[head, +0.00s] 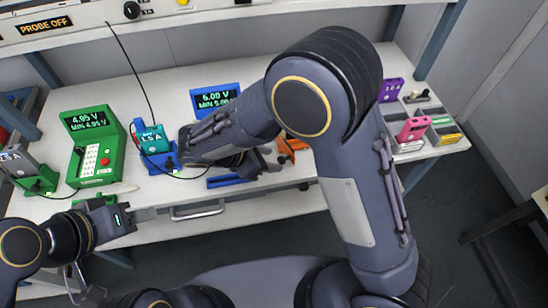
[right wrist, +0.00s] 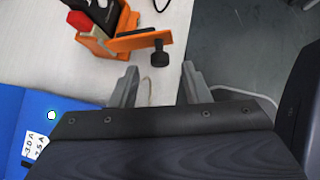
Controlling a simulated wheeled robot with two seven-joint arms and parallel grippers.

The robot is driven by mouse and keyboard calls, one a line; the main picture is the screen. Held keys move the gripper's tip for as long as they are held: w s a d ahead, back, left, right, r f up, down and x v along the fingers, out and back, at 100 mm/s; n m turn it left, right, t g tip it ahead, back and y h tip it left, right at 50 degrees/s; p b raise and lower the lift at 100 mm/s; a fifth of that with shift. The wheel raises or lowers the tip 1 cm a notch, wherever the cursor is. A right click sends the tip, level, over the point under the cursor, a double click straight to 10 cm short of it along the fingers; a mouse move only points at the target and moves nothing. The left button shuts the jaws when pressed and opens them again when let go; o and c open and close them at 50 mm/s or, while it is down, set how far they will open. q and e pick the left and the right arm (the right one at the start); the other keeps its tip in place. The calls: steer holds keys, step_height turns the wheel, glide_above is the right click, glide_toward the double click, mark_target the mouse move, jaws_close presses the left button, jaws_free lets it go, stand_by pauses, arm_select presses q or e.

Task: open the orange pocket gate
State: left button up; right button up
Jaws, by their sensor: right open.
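The orange pocket gate (right wrist: 138,41) shows in the right wrist view as a flat orange plate with a black knob (right wrist: 159,55) on its face. It joins an orange holder (right wrist: 97,44) that has dark and red pieces in it. In the head view only a bit of the orange pocket (head: 291,146) shows behind my right arm. My right gripper (right wrist: 158,82) is open and empty, with the knob just beyond the gap between its fingertips, not between the fingers. My left gripper (head: 146,213) is near the table's front edge at the left; its jaw gap is unclear.
A blue panel (right wrist: 40,120) lies close beside my right gripper. A green meter (head: 97,150), a blue display (head: 214,97) and a teal cell (head: 153,140) stand on the white table (head: 85,85). Pink (head: 413,129) and purple (head: 391,90) pieces stand at the right. A drawer handle (head: 197,211) is below the front edge.

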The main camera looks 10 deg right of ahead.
steer(key=shift+x, duration=1.2)
steer(key=shift+c, duration=0.2)
jaws_close()
